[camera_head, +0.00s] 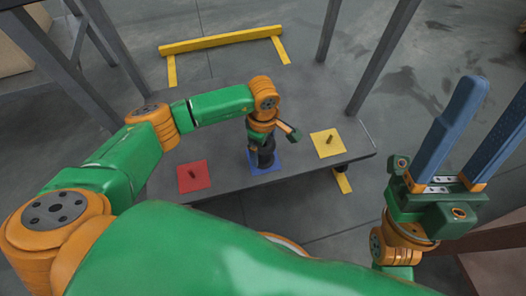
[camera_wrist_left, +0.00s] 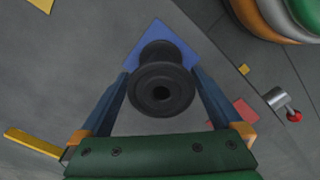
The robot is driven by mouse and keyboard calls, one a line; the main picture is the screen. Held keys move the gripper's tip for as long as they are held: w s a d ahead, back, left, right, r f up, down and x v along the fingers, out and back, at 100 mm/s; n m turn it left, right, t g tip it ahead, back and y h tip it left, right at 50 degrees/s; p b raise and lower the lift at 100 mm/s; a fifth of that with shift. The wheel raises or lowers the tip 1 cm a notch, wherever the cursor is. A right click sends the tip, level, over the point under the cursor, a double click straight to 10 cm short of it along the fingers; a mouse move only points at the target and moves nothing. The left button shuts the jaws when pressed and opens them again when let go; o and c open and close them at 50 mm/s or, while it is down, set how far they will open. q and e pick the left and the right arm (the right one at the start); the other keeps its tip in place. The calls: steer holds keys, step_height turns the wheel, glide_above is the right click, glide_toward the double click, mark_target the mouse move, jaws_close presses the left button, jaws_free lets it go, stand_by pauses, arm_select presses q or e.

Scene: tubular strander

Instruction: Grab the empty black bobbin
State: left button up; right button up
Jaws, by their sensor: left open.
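The black bobbin (camera_head: 266,159) stands on the blue square (camera_head: 277,166) on the dark table. In the left wrist view the bobbin (camera_wrist_left: 160,104) shows its round flange and centre hole, with the blue square (camera_wrist_left: 152,34) behind it. My left gripper (camera_head: 264,150) is at the bobbin from above, its body hiding part of it. In the wrist view its two blue fingers (camera_wrist_left: 160,74) are open, one on each side of the bobbin. Whether they touch it cannot be told. My right gripper (camera_head: 497,95) is open and empty, raised at the right.
The table (camera_head: 225,165) also bears a red square (camera_head: 194,178) on the left and a yellow square (camera_head: 328,143) on the right, each with a small peg. Grey posts (camera_head: 380,55) rise around the table. A yellow floor frame (camera_head: 220,40) lies beyond it.

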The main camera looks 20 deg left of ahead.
arm_select(q)
step_height(320, 180, down, 4)
steer(key=shift+s+d+r+b, duration=0.1)
steer(key=shift+d+b, duration=0.05)
steer(key=shift+b, duration=0.5)
steer(key=shift+r, duration=0.1)
steer(key=c, duration=1.2)
steer(key=shift+o, duration=0.2)
steer(key=shift+r, duration=0.1)
